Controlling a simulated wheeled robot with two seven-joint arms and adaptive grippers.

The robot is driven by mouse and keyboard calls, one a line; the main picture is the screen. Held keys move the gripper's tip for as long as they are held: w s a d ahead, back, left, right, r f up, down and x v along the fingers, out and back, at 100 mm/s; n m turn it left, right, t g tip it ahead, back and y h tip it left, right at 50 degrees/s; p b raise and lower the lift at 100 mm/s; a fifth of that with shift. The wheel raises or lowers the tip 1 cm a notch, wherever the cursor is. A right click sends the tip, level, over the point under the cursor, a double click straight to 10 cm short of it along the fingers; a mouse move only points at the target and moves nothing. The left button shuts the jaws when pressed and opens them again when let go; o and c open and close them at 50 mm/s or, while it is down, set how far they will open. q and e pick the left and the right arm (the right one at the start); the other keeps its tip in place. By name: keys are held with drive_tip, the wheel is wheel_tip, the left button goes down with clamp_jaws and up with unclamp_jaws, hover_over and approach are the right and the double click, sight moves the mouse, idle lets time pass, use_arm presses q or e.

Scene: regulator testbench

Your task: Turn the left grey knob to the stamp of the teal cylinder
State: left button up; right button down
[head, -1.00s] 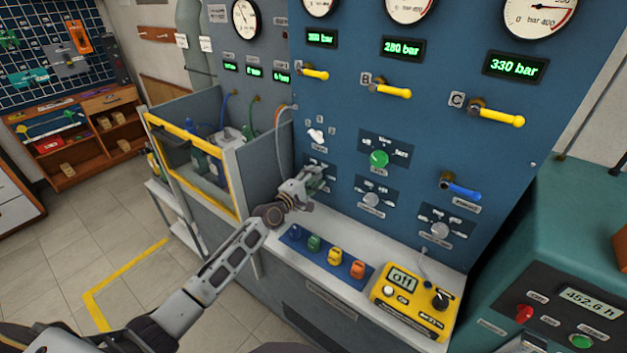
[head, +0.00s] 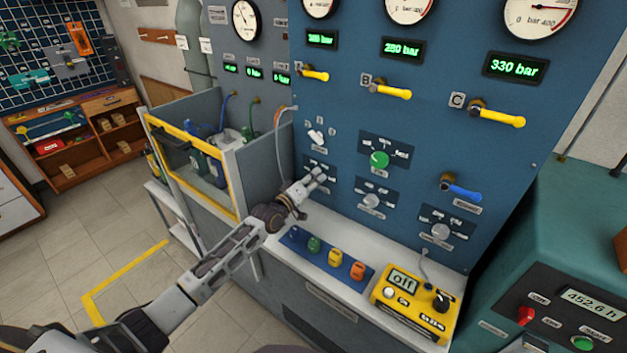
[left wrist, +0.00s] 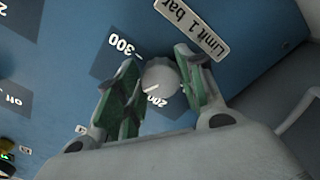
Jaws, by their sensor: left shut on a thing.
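The left grey knob (left wrist: 160,77) sits on a dark plate labelled "Limit 1 bar" on the blue panel. In the left wrist view its white line points to the lower left, near the 200 mark; the 300 mark is farther up. My left gripper (left wrist: 158,84) is shut on this knob, with one green-padded finger on each side. In the head view the left gripper (head: 320,176) covers most of the knob. Cylinders (head: 214,168) stand in the yellow-framed bay; I cannot tell which is teal, and no stamp is readable. My right gripper is not in view.
Two similar grey knobs, a middle one (head: 371,201) and a right one (head: 440,231), are on the panel. A green knob (head: 379,159) is above. A shelf below holds coloured pieces (head: 335,257) and a yellow meter (head: 412,299). Yellow valve levers (head: 390,91) stick out higher up.

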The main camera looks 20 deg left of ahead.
use_arm(q)
drive_tip(key=shift+f+m, duration=0.1)
drive_tip(key=shift+m, duration=0.3)
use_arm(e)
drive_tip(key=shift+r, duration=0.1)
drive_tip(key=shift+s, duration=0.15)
use_arm(q)
drive_tip(key=o, duration=1)
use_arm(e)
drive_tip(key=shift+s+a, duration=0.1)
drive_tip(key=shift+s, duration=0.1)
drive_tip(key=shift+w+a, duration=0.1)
use_arm(q)
drive_tip(key=shift+s, duration=0.15)
drive_tip(key=shift+s+a, duration=0.1)
drive_tip(key=shift+s, duration=0.05)
drive_tip(key=shift+v, duration=5.7)
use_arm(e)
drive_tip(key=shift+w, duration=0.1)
